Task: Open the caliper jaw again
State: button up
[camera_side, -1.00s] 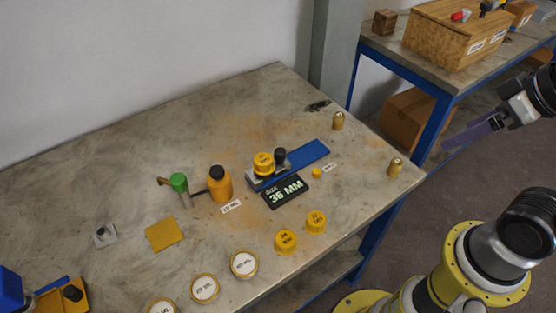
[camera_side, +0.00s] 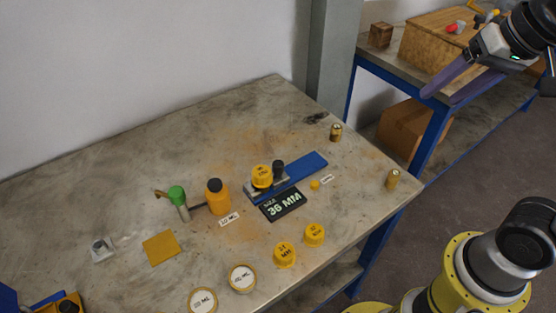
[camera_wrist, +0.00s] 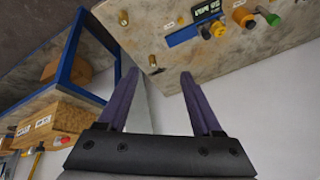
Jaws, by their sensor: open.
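The caliper is a blue bar (camera_side: 303,167) lying on the table, with a grey jaw end at its left and a black knob (camera_side: 278,167) on it. A yellow cap (camera_side: 262,177) sits at the jaw end; whether the jaw touches it is too small to tell. A black display (camera_side: 283,204) in front reads 36 MM. The caliper bar (camera_wrist: 182,36) also shows at the top of the wrist view. My gripper (camera_side: 440,97) is open and empty, with purple fingers, high to the right of the table and well away from the caliper. Its spread fingers (camera_wrist: 159,74) show in the wrist view.
An orange bottle (camera_side: 218,197) and a green-topped item (camera_side: 178,199) stand left of the caliper. Two yellow caps (camera_side: 285,255) and round labelled lids (camera_side: 242,279) are in front. Brass pieces (camera_side: 393,179) stand near the right edge. A second bench (camera_side: 430,82) with a wooden box is behind.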

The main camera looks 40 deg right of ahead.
jog(key=w+a+r+m+g, duration=0.1)
jog(key=w+a+r+m, duration=0.15)
jog(key=w, duration=0.65)
jog(key=g, duration=0.4)
send_over(278, 163)
notch_tip(278, 163, down, 17)
jog(key=shift+m, duration=0.25)
notch_tip(278, 163, down, 13)
jog(key=shift+f, duration=0.2)
grip_shut()
